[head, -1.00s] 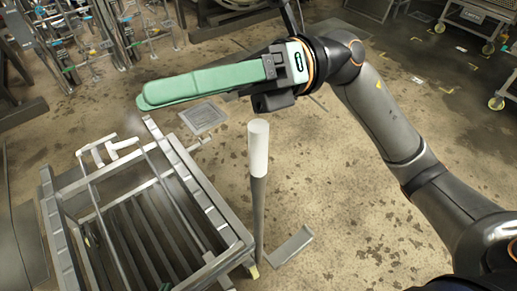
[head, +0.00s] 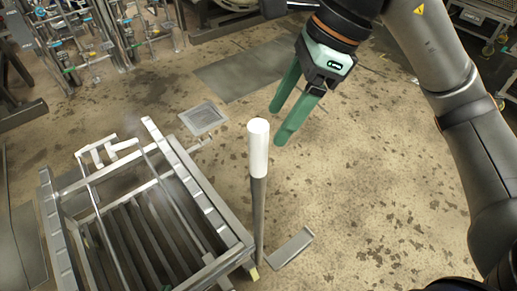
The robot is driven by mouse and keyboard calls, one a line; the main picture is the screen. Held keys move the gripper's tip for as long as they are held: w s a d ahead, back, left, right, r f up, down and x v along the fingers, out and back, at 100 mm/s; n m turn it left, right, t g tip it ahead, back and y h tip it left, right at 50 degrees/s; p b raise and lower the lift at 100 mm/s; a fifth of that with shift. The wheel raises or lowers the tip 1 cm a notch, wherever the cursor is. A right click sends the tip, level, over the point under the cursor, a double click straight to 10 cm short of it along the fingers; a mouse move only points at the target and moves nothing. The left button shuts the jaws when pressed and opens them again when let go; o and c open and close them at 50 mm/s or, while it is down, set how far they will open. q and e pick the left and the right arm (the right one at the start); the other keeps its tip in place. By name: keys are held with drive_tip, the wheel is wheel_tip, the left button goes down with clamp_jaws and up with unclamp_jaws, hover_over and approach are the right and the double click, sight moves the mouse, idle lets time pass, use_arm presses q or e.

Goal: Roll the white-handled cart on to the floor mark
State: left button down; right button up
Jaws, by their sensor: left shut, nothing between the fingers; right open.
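The cart (head: 219,237) is a grey metal frame with slats inside, at the lower left. An upright post with a white handle (head: 258,150) on top stands at its right corner. My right gripper (head: 280,125) has green fingers and comes in from the upper right. It is open and empty, with its fingertips pointing down, up and to the right of the white handle and apart from it in the picture. My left gripper is not in view. I cannot make out the floor mark; my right arm covers part of the floor at the right.
A square floor grate (head: 203,118) lies behind the cart. A dark flat panel (head: 240,72) lies on the floor further back. Pipework with valves (head: 90,40) stands at the upper left. A wheeled rack (head: 485,18) is at the upper right.

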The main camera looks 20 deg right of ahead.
sight(259, 152)
drive_tip(key=x, duration=0.9)
drive_tip(key=shift+a, duration=0.15)
drive_tip(key=shift+c, duration=0.3)
clamp_jaws()
idle(0.8)
